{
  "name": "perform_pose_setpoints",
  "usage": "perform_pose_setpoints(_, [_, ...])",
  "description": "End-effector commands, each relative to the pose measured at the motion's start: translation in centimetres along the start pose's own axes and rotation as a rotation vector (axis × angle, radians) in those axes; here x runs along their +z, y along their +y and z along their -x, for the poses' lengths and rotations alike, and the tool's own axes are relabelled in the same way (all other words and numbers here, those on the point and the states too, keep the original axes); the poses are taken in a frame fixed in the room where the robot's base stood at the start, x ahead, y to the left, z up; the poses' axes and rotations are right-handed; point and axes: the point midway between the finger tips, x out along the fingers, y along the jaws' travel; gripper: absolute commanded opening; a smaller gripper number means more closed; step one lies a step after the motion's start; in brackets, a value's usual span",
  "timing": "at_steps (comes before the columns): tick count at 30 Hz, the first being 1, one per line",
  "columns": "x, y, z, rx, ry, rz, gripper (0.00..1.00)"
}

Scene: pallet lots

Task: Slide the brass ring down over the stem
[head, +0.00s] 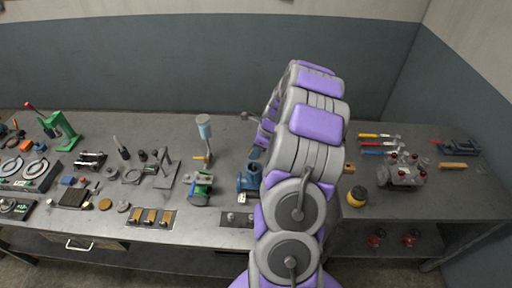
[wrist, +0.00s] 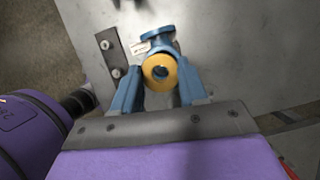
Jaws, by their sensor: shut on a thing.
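The brass ring (wrist: 148,76) is between the two blue fingers of my gripper (wrist: 159,68) in the wrist view, and the gripper is shut on it. Its hole faces the camera, with a dark, bluish round shape inside. A blue valve body (wrist: 157,36) with a round flange shows just beyond the ring. The ring looks lined up over the valve, but I cannot tell whether the stem is inside the hole or how high the ring sits. In the head view the blue valve (head: 248,182) stands on the bench, left of my arm, which hides much of the gripper and ring.
A metal plate with two studs (wrist: 112,58) lies left of the valve. A green-based valve (head: 199,188) stands to its left on the bench (head: 225,140).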

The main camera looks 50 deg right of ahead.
Motion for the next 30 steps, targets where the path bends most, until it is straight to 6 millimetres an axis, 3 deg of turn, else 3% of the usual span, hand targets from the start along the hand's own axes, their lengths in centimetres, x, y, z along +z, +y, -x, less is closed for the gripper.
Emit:
perform_pose_setpoints(15, [-1.6,-0.2,-3.8,0.002,-0.002,-0.002,0.11])
perform_pose_setpoints(30, [-1.8,-0.1,-4.3,0.0,-0.001,0.0,0.11])
